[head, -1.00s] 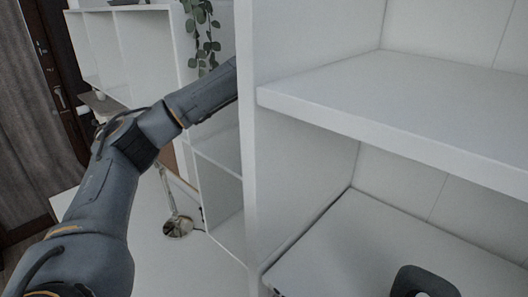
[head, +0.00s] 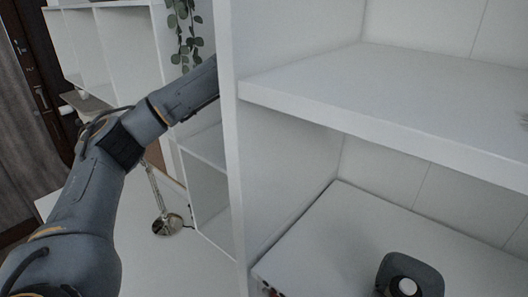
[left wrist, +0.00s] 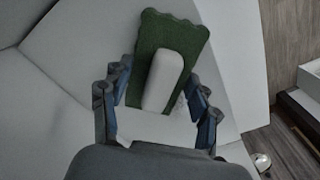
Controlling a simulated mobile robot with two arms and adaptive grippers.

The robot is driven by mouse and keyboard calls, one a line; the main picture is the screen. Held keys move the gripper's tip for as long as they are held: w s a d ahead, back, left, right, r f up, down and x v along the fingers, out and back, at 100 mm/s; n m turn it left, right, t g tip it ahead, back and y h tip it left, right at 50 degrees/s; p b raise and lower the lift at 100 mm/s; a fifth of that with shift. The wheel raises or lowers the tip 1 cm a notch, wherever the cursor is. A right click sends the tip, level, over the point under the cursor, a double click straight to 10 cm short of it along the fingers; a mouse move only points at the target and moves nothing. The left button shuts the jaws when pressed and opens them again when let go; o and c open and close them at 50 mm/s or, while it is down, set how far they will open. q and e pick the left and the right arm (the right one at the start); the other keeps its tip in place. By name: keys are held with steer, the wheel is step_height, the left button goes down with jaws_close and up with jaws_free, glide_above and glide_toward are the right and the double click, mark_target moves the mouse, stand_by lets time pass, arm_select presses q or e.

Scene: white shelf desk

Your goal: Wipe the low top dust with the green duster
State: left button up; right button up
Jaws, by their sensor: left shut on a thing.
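The green duster (left wrist: 190,35) shows in the left wrist view, a flat green pad with a scalloped edge and a thick white handle (left wrist: 164,80). My left gripper (left wrist: 158,98) is shut on the duster, its blue-grey fingers on both sides of the handle. In the head view my left arm passes behind a white upright panel (head: 232,150), which hides the gripper and duster. A faint grey speckled patch (head: 522,118), perhaps dust, lies on the white shelf board (head: 400,95) at the right edge. My right gripper is not in view.
A dark rounded object (head: 415,270) with a pale round part stands on the lower surface (head: 350,235). A hanging plant (head: 185,30), a lamp base (head: 167,224) and low white cubbies (head: 210,190) are behind my arm. Wood flooring (left wrist: 275,150) shows at right in the wrist view.

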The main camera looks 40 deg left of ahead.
arm_select(q)
steer(key=shift+w+a+f, duration=0.1)
steer(key=shift+a+f, duration=0.05)
steer(key=shift+a, duration=1.95)
steer(key=shift+w+a+r, duration=0.1)
steer(key=shift+w+a, duration=0.05)
steer(key=shift+a, duration=1)
steer(key=shift+w+a+r, duration=0.1)
steer(key=shift+w+a, duration=0.05)
steer(key=shift+a, duration=0.95)
steer(key=shift+w+a, duration=0.15)
steer(key=shift+a, duration=1)
steer(key=shift+w+d+f, duration=0.1)
steer(key=shift+w+d, duration=0.25)
steer(key=shift+w, duration=0.5)
steer(key=shift+s+d, duration=0.2)
steer(key=shift+d, duration=1.95)
steer(key=shift+s+d, duration=0.2)
steer(key=shift+d, duration=1.95)
steer(key=shift+s+d, duration=0.2)
steer(key=shift+d, duration=1.95)
steer(key=shift+a, duration=1.7)
steer(key=shift+w+a, duration=0.25)
steer(key=shift+a, duration=1.6)
steer(key=shift+w+a, duration=0.2)
steer(key=shift+a, duration=2.9)
